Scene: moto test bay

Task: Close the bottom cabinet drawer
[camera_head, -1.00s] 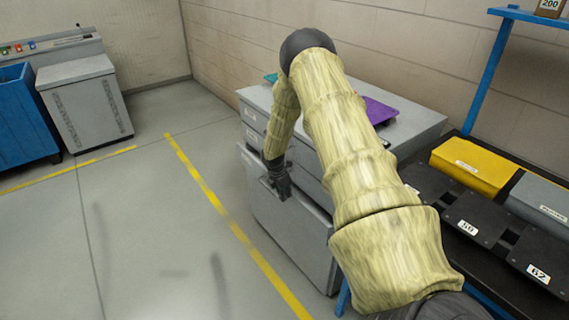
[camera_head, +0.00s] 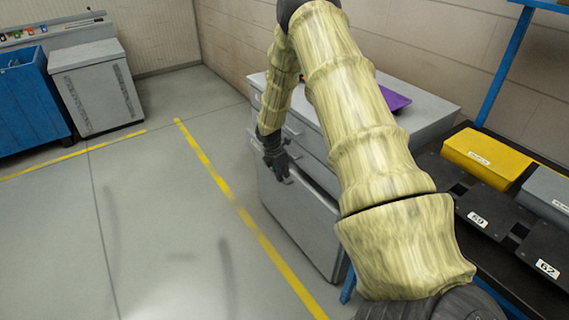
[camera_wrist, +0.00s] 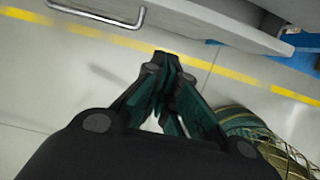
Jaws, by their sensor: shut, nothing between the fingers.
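The grey cabinet (camera_head: 437,108) stands by the wall in the head view, partly hidden behind my arm. Its bottom drawer (camera_head: 298,228) stands out from the cabinet front, with a narrow dark gap behind its top edge. My gripper (camera_head: 283,174) is shut and empty, close to the top edge of that drawer front. I cannot tell whether it touches. In the wrist view, my closed fingertips (camera_wrist: 166,62) point toward a grey panel with a metal bar handle (camera_wrist: 100,14), apart from it in the picture.
A black bench (camera_head: 455,180) with a yellow bin (camera_head: 487,157) and blue frame stands right of the cabinet. A purple item (camera_head: 394,99) lies on the cabinet top. A blue container (camera_head: 28,105) and grey unit (camera_head: 97,88) are far left. The floor left of the cabinet is clear.

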